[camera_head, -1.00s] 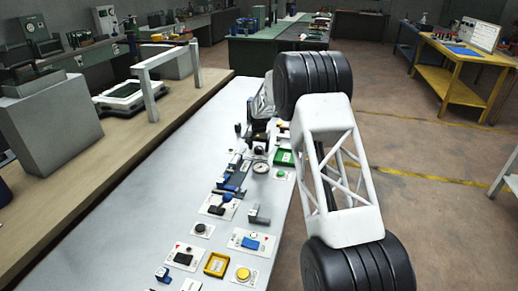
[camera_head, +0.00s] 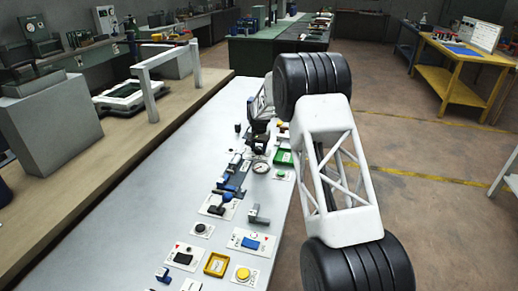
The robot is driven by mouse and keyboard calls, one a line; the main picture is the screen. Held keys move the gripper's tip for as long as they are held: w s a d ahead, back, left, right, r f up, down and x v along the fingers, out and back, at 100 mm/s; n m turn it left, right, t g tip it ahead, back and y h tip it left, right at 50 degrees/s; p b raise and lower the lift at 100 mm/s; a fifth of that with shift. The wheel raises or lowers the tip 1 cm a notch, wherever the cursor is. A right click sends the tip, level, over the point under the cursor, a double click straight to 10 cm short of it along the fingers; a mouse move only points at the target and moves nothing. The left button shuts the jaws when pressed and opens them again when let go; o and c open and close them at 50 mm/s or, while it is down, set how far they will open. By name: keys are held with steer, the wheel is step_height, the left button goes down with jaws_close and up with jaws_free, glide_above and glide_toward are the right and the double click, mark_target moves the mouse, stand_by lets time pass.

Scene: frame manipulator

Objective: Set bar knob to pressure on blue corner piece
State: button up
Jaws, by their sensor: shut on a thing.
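My gripper (camera_head: 259,144) is small and dark at the far part of the white table, just beyond a round gauge (camera_head: 260,167). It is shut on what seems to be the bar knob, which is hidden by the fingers. The knob's setting and markings are too small to read. Small blue pieces (camera_head: 227,188) lie nearer along the table, left of the gauge. I cannot tell which of the blue parts is the blue corner piece.
The white table (camera_head: 130,210) holds several small panels, including a yellow frame (camera_head: 216,264), a yellow button (camera_head: 243,274), a blue switch (camera_head: 251,243) and a green frame (camera_head: 283,157). Its left side is clear. A wooden bench (camera_head: 60,200) with a white stand runs alongside.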

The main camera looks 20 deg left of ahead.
mark_target(259, 148)
steer(key=m, duration=0.4)
steer(key=shift+m, duration=1.8)
steer(key=o, duration=0.9)
steer(key=shift+o, duration=0.2)
steer(key=shift+r, duration=0.1)
steer(key=shift+r, duration=3.85)
